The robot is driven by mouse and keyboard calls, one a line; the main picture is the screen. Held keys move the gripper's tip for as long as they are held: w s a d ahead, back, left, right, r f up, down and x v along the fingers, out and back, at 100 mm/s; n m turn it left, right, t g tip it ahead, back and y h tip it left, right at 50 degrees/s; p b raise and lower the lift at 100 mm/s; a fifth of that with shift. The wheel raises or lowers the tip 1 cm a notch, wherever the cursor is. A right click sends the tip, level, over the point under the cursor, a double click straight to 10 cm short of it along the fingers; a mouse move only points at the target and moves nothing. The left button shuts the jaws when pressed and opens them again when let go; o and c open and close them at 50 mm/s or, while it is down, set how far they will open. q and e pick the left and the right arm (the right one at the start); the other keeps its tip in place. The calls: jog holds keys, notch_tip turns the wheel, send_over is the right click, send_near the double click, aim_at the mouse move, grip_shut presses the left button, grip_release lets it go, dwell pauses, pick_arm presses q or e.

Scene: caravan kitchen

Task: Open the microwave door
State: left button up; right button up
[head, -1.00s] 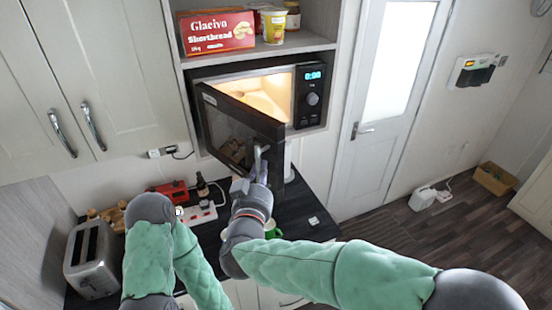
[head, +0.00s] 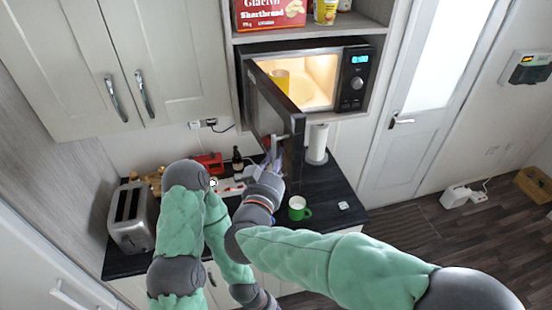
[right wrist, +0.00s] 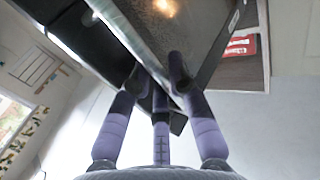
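The black microwave (head: 355,82) sits in a wall niche, its inside lit. Its door (head: 270,105) is hinged at the left and stands wide open, swung out towards me. My right gripper (head: 275,160) is at the door's free edge, at the handle (head: 285,138). In the right wrist view the fingers of my right gripper (right wrist: 160,80) close in around the handle by the dark door (right wrist: 180,30); the exact contact is partly hidden. My left arm is bent at the lower left, and its gripper is out of view.
Below the door, the dark worktop (head: 325,190) holds a green and white mug (head: 299,208), a paper roll (head: 317,145), a bottle (head: 237,160) and a toaster (head: 131,215). A shelf with a shortbread box (head: 270,12) is above.

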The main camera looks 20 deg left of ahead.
jog(key=o, duration=0.4)
jog(key=shift+s+d, duration=0.1)
jog(key=s, duration=1.2)
jog(key=shift+d, duration=0.1)
